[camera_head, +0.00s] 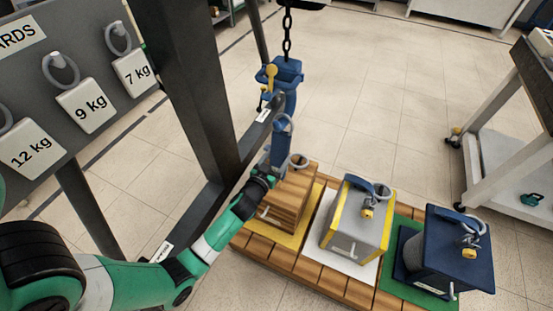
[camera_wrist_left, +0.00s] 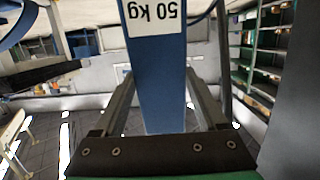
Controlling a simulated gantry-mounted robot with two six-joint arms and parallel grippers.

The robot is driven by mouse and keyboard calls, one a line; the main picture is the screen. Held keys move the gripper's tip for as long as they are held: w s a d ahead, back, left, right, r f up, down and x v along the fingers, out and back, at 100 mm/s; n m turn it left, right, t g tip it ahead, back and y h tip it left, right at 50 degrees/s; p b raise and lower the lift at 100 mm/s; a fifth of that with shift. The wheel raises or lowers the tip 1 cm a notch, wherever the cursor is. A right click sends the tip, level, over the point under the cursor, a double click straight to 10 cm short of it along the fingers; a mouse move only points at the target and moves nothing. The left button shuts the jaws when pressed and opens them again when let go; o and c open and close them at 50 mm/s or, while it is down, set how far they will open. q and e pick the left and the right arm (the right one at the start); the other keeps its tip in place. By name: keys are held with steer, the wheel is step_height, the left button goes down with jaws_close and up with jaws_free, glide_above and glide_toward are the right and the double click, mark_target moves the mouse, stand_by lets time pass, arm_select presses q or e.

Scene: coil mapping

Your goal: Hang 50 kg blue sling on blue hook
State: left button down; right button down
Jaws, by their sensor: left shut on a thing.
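The blue hook (camera_head: 284,76) hangs from a dark chain at the top centre of the head view and has a yellow latch part. The 50 kg blue sling (camera_head: 279,143) is just below it, roughly upright. My left gripper (camera_head: 271,163) is shut on the sling. In the left wrist view the blue strap (camera_wrist_left: 157,85) stands between the two fingers (camera_wrist_left: 160,112), and its "50 kg" label reads upside down. The sling's upper end is close under the hook; I cannot tell if they touch. My right gripper is not in view.
A wooden box (camera_head: 283,203), a grey-yellow box (camera_head: 352,232) and a blue box (camera_head: 452,262) stand on a pallet (camera_head: 274,256) below. A board with weight labels (camera_head: 88,108) and a dark post (camera_head: 193,85) are left. A workbench (camera_head: 510,165) is right.

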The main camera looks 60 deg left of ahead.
arm_select(q)
jaws_free()
steer(key=p+v, duration=0.1)
steer(key=v, duration=1)
steer(key=shift+s+d+p, duration=0.2)
steer(key=shift+s+p, duration=0.1)
steer(key=shift+p, duration=0.05)
steer(key=shift+r, duration=0.1)
